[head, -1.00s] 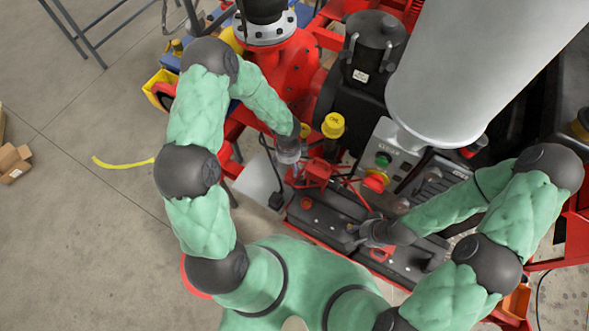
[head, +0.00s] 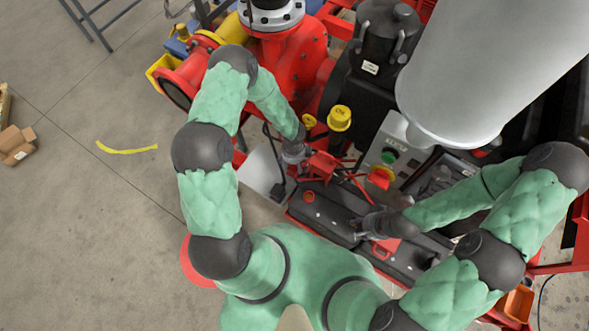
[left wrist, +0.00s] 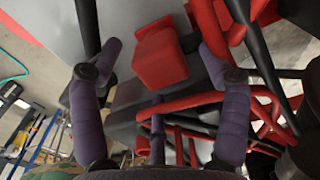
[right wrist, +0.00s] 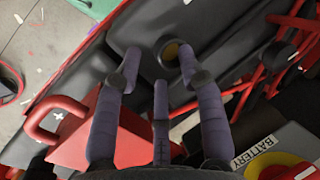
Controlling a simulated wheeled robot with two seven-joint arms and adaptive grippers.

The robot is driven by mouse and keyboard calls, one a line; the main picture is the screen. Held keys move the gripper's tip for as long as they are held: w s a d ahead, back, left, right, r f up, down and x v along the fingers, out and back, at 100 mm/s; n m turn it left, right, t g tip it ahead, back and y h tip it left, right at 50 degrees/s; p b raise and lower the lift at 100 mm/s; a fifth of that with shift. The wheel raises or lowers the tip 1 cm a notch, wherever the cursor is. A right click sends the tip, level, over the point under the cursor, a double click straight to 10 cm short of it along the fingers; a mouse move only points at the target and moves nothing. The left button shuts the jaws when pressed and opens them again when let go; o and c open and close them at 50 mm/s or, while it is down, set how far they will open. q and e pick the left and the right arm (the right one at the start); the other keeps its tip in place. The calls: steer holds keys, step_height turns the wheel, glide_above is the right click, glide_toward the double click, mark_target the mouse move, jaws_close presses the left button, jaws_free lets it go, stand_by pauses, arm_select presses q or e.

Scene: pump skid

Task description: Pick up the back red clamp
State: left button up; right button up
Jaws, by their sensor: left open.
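The back red clamp (head: 321,164) shows in the head view as a red block with thin red bars, above the far end of a black battery case (head: 328,212). In the left wrist view its red block (left wrist: 160,56) lies between my fingers, with red bars beside and below it. My left gripper (head: 297,160) is open around this block, with gaps on both sides. My right gripper (head: 358,228) is over the battery case. In the right wrist view its fingers (right wrist: 160,62) are apart, near a round brass terminal (right wrist: 171,53), with nothing held.
A red handled block (head: 384,248) is by my right gripper. A yellow cap (head: 339,118), a red-yellow knob (head: 380,177) and a large grey cylinder (head: 470,70) stand beyond. Red pipework (head: 290,65) rises behind my left arm. Open floor (head: 80,220) lies left.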

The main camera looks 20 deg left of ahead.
arm_select(q)
steer(key=shift+f, duration=0.35)
steer(key=shift+c, duration=0.3)
steer(key=c, duration=1.3)
steer(key=shift+o, duration=0.2)
steer(key=shift+w+r, duration=0.1)
arm_select(e)
steer(key=shift+r+p, duration=0.9)
arm_select(q)
step_height(320, 180, up, 10)
